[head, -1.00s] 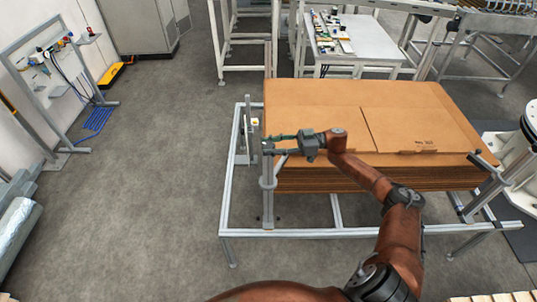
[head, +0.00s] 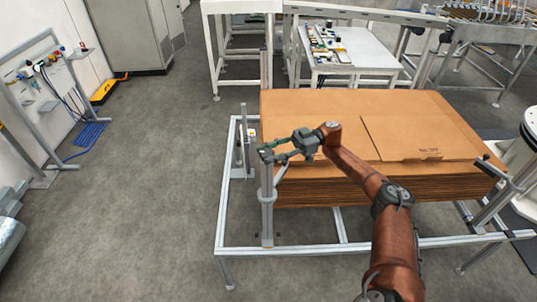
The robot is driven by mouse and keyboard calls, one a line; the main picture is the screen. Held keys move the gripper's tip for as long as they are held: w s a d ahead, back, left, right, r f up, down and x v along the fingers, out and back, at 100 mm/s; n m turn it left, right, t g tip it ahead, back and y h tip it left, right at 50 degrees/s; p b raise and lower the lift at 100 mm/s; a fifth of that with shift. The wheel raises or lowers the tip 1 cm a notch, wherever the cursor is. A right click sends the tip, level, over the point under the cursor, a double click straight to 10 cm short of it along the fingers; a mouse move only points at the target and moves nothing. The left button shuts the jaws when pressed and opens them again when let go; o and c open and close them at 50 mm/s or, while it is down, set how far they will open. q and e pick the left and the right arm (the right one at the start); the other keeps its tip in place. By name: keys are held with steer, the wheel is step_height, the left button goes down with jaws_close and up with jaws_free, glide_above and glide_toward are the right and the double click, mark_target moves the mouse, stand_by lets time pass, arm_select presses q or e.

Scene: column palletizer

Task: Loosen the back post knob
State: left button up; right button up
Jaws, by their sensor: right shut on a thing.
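A grey upright post (head: 267,193) stands at the near left corner of the cardboard stack, on the frame. My right gripper (head: 268,152) is at the top of this post. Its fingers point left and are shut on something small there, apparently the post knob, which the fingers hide. A second, shorter post (head: 243,122) stands farther back on the left side of the frame, clear of the gripper. My left gripper is out of view.
The brown cardboard stack (head: 320,115) lies right of the posts, under my right forearm. The aluminium frame (head: 340,248) surrounds it. A white table (head: 360,55) stands behind.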

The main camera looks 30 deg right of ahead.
steer(key=shift+f, duration=0.1)
steer(key=o, duration=1.2)
steer(key=shift+c, duration=0.2)
steer(key=shift+d, duration=0.1)
steer(key=s+d, duration=0.1)
steer(key=d, duration=0.6)
